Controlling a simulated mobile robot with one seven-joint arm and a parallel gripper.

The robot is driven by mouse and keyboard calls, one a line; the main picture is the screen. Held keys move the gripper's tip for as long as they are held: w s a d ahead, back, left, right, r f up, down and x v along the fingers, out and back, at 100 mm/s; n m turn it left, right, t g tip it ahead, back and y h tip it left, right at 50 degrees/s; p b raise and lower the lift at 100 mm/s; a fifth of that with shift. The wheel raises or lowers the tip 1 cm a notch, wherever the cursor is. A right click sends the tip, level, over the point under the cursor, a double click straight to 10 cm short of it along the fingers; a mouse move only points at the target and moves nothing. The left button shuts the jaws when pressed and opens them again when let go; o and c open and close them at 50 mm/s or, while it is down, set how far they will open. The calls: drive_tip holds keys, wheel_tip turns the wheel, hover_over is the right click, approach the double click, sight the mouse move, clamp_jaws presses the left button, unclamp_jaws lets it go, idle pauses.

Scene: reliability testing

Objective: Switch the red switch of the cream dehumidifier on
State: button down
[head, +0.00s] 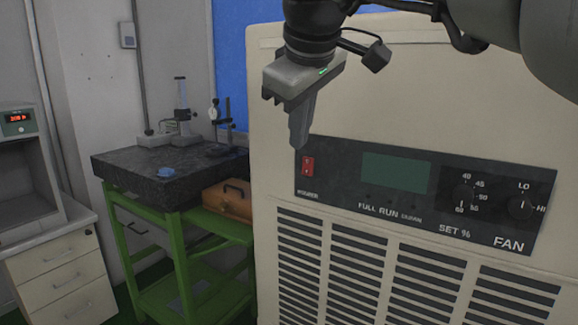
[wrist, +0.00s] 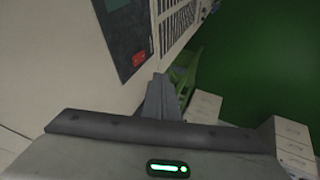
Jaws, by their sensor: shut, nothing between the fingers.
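The cream dehumidifier (head: 400,95) fills the right of the head view, with a dark control panel (head: 340,165) on its front. The red switch (head: 307,167) sits at the panel's left end. It also shows in the wrist view (wrist: 138,58), with its rocker position too small to tell. My gripper (head: 298,146) is shut and empty, pointing down. In the head view its fingertips appear just above and left of the switch. In the wrist view the fingertips (wrist: 158,78) lie a little below and right of the switch, apart from it in the picture.
The panel also has a greenish display (head: 396,172) and two knobs, one the fan knob (head: 521,207). Left of the dehumidifier stands a green-framed bench (head: 183,265) with a dark stone plate (head: 140,178) and an orange case (head: 228,200). Drawers (head: 65,285) stand far left.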

sight(306, 165)
drive_tip(key=x, duration=0.4)
drive_tip(key=w+d+b+x, duration=0.1)
drive_tip(key=x, duration=0.3)
drive_tip(key=d+r+b+x, duration=0.1)
drive_tip(key=x, duration=0.3)
drive_tip(key=shift+w, duration=0.25)
drive_tip(key=shift+w+d, duration=0.15)
drive_tip(key=shift+w, duration=0.2)
drive_tip(key=shift+w+d+p, duration=0.2)
drive_tip(key=shift+p, duration=0.2)
drive_tip(key=shift+f, duration=0.15)
drive_tip(key=shift+r+p, duration=0.65)
drive_tip(key=shift+r, duration=0.3)
